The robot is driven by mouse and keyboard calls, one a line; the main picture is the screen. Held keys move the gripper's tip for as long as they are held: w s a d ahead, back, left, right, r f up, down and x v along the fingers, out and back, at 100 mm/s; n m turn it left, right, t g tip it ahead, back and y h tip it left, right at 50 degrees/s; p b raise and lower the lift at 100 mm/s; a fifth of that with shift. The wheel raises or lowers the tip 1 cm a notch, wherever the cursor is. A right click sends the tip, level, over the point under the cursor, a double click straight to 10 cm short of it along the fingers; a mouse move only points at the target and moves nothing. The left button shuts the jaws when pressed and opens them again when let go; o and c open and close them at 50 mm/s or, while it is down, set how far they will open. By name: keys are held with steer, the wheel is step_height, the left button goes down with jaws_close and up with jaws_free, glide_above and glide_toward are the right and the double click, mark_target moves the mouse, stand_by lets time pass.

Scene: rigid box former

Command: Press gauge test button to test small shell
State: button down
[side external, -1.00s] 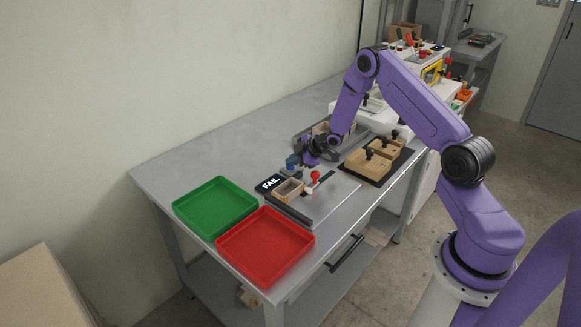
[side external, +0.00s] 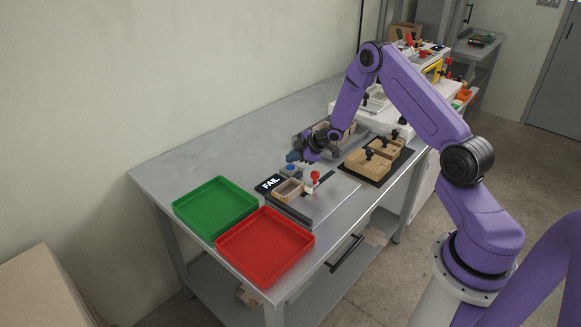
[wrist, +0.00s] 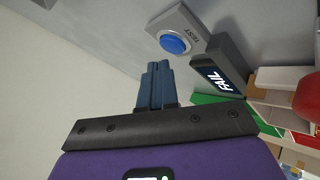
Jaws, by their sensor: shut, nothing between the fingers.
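The blue test button (wrist: 173,44) sits on a grey housing marked TEST in the wrist view. In the side view the blue button (side external: 290,167) shows just below my gripper (side external: 293,156). My gripper is shut and empty; its blue fingertips (wrist: 157,66) are close to the button in the wrist view and look raised above it. The gauge display (side external: 270,184) reads FAIL, and the display (wrist: 219,79) reads the same in the wrist view. The small wooden shell (side external: 289,190) sits in the gauge beside the display, near the red knob (side external: 315,176).
A green tray (side external: 215,206) and a red tray (side external: 265,246) stand at the near end of the grey table (side external: 240,150). Wooden blocks with black knobs (side external: 370,160) sit on a dark mat at right. A grey bin (side external: 318,133) stands behind my gripper.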

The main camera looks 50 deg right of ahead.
mark_target(293, 167)
steer(key=shift+r, duration=2.5)
steer(key=s+a+r+g, duration=0.2)
steer(key=s+a+r, duration=0.45)
steer(key=a, duration=0.35)
steer(key=s+a+r+g, duration=0.2)
steer(key=s+a+r, duration=0.3)
steer(key=s+a, duration=0.45)
steer(key=s+a+r+g, duration=0.1)
steer(key=s+r+g, duration=0.1)
steer(key=s, duration=1.1)
steer(key=s+a+r+n+g+h, duration=0.1)
steer(key=s+r+g, duration=0.1)
steer(key=s, duration=1.2)
steer(key=shift+a+r+g+h, duration=0.15)
steer(key=shift+g+h, duration=0.15)
steer(key=shift+g, duration=0.1)
